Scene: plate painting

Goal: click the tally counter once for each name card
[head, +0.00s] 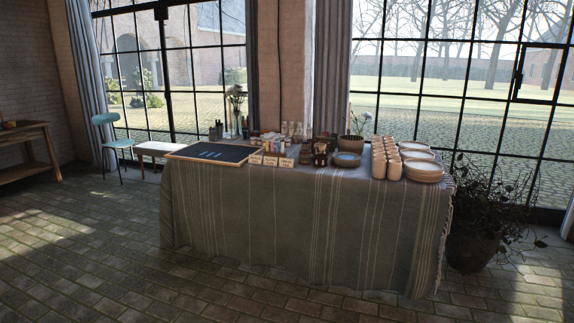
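Several small cream cards with dark writing, which look like name cards (270,161), stand in a row at the front edge of the cloth-covered table (300,220). Their writing is too small to read. I cannot make out a tally counter among the small items on the table. Neither of my grippers shows in the head view.
A dark board (212,153) with blue strokes lies on the table's left. Cups (379,160) and stacked plates (424,172) crowd the right, beside a blue-grey bowl (346,159). A potted plant (473,250) stands right of the table. The brick floor (100,250) in front is clear.

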